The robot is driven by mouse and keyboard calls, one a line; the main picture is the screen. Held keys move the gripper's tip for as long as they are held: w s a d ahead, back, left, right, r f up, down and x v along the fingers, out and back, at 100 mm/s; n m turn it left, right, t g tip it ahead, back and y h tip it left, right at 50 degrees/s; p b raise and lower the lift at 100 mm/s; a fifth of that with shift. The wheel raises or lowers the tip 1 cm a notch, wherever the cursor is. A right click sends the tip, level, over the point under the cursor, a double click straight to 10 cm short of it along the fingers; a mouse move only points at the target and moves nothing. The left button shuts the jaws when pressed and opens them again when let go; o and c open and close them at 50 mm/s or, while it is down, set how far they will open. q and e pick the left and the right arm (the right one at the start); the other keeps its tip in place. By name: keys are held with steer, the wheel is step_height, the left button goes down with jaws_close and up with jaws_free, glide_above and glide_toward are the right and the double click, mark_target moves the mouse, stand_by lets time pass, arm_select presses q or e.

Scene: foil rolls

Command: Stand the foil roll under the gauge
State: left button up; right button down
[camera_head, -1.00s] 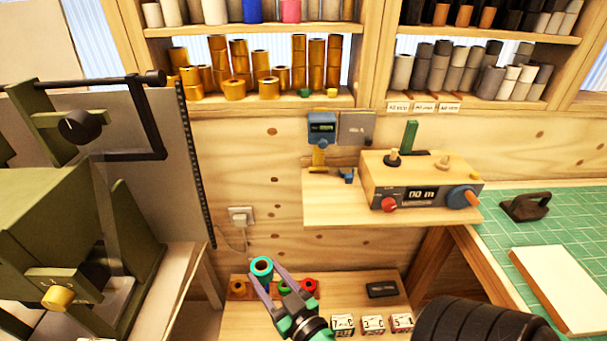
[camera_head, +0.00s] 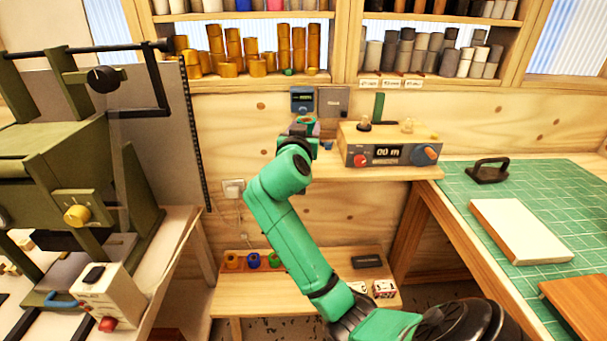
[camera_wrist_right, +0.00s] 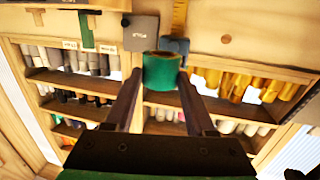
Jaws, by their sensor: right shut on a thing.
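My right gripper (camera_head: 304,128) is shut on a teal foil roll (camera_wrist_right: 161,72). In the wrist view, the roll sits between the two fingertips with its open end showing. In the head view, the roll (camera_head: 306,120) is small and partly covered by the gripper. The gauge (camera_head: 302,99) is a blue box with a display on the back wall. The roll is just below the gauge's box in the head view, over the left part of the wooden shelf. I cannot tell whether the roll touches the shelf. A blue gauge part (camera_wrist_right: 178,46) shows behind the roll in the wrist view. My left gripper is out of view.
A wooden box with dials (camera_head: 388,146) stands on the shelf just right of the gripper. Below, a low bench (camera_head: 240,300) holds several coloured rolls and a dark block (camera_head: 367,262). A green machine (camera_head: 60,180) stands at the left, a green cutting mat (camera_head: 545,190) at the right.

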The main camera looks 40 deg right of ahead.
steer(key=d+r, duration=0.1)
steer(key=w+d+r+b, duration=0.2)
steer(key=d, duration=0.1)
steer(key=shift+w+r, duration=0.1)
steer(key=shift+r, duration=0.25)
step_height(320, 180, up, 3)
steer(key=w+n+t+y, duration=0.2)
steer(key=shift+m, duration=0.3)
steer(key=f, duration=1.9)
steer(key=shift+a+b, duration=0.3)
steer(key=shift+f+b, duration=0.25)
steer(key=shift+b, duration=0.05)
steer(key=shift+c, duration=1.2)
jaws_free()
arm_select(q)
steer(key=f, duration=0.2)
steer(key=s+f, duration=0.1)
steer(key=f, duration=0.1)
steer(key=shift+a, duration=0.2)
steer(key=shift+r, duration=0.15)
arm_select(e)
steer(key=shift+r, duration=0.2)
